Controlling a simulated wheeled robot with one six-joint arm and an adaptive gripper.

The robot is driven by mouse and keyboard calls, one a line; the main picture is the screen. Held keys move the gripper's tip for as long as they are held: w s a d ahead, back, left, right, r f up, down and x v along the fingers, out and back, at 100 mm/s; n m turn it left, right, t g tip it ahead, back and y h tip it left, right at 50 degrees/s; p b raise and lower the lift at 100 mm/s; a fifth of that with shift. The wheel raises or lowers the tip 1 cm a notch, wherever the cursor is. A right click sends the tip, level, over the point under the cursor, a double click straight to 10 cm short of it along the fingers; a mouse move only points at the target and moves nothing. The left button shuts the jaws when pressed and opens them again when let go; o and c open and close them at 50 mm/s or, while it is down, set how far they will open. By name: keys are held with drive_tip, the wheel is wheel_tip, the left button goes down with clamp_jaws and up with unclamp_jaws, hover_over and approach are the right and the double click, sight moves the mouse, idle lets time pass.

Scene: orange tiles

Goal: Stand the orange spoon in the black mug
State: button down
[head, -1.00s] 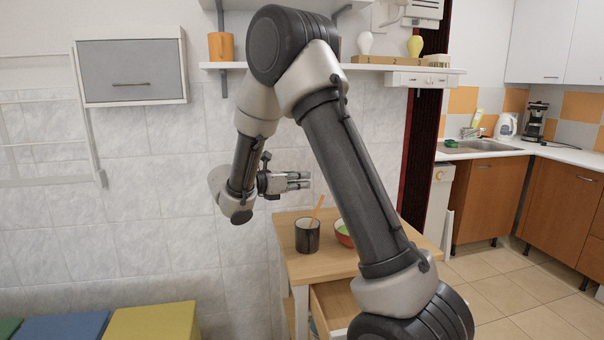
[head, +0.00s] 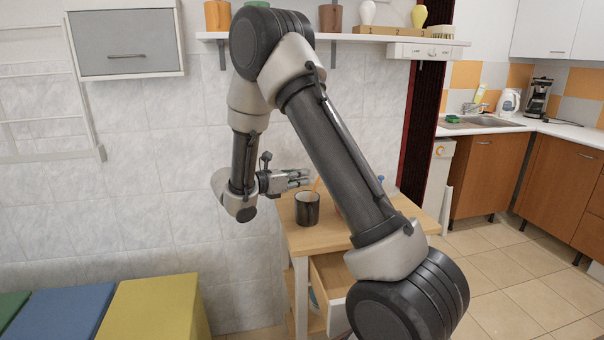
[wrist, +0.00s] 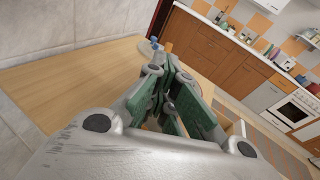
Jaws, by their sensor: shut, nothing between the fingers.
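The black mug (head: 307,209) stands upright on the small wooden table. The orange spoon (head: 317,184) rises from the mug's mouth and leans to the right; its lower part is hidden inside the mug. My gripper (head: 305,177) is level, just above the mug, with its fingers pointing right. The fingertips are close to the spoon's handle, and I cannot tell if they touch it. In the wrist view my gripper (wrist: 172,62) shows its green-padded fingers close together with nothing between them.
The wooden table (head: 300,238) has an open drawer (head: 328,283) at its front. A blue item (head: 380,178) shows behind my arm, which hides much of the tabletop. A wall shelf (head: 350,40) holds pots and vases above. Coloured boxes (head: 155,308) stand at lower left.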

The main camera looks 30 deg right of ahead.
drive_tip(key=shift+f, duration=0.1)
drive_tip(key=c, duration=1.7)
unclamp_jaws()
drive_tip(key=v, duration=1.2)
